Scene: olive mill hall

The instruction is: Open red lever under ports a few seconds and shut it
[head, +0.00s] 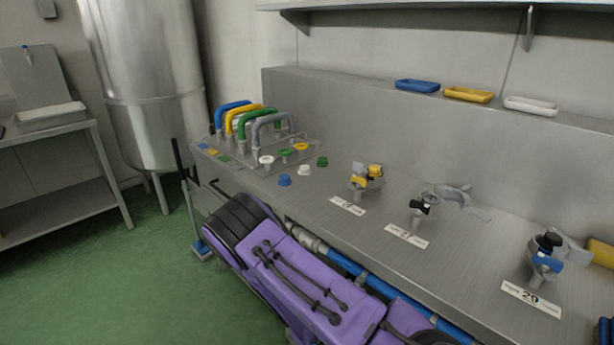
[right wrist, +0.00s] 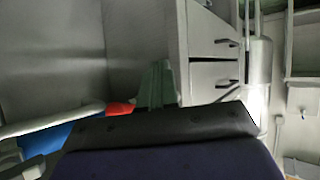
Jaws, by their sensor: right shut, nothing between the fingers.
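A red part (right wrist: 119,108), which looks like the lever, shows in the right wrist view beside a blue pipe (right wrist: 50,138) and a pale pipe. My purple arm hides the area under the bench's front edge in the head view, and no red lever shows there. My right gripper (right wrist: 156,70) appears in the wrist view as narrow grey-green fingers beyond the black wrist. It is shut and empty, just right of the red part in the picture; whether they touch I cannot tell. In the head view its fingers are hidden. My left gripper is out of view.
The steel bench (head: 405,262) carries blue, yellow, green and grey arched hoses, loose caps, and three labelled valves. A blue pipe (head: 400,296) runs below its front edge. Drawers (right wrist: 212,65) stand beyond in the wrist view. Green floor (head: 110,280) is clear at left.

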